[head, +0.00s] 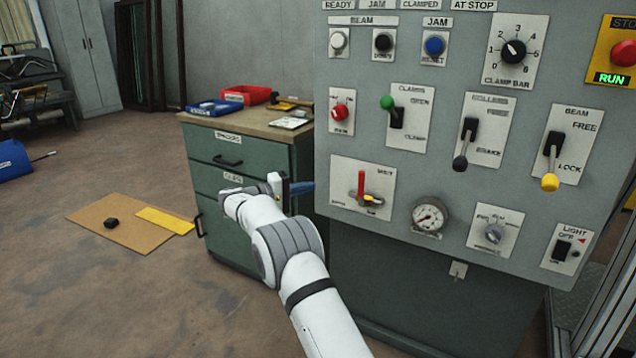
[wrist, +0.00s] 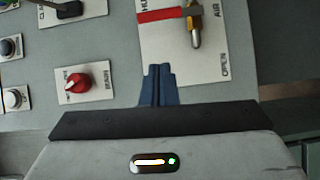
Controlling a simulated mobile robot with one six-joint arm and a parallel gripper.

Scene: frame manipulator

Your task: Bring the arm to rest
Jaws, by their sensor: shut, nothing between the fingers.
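My arm reaches up from the bottom of the head view toward the lower left of the grey control panel (head: 452,195). My gripper (head: 304,187) is at the panel's left edge, in front of the green drawer cabinet (head: 215,150). Its blue fingers are together and empty in the wrist view (wrist: 158,75). There they point at the panel, below the red-handled valve (wrist: 163,15) and right of the red rotary knob (wrist: 77,83). In the head view the valve's red handle (head: 361,184) stands upright. I cannot tell the exact gap between fingertips and panel.
A blue tray (head: 214,108) and a red bin (head: 247,95) sit on the cabinet. Levers with black (head: 460,163) and yellow (head: 550,183) knobs stick out of the panel. A brown board (head: 115,222) lies on the floor at left, with open floor around it.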

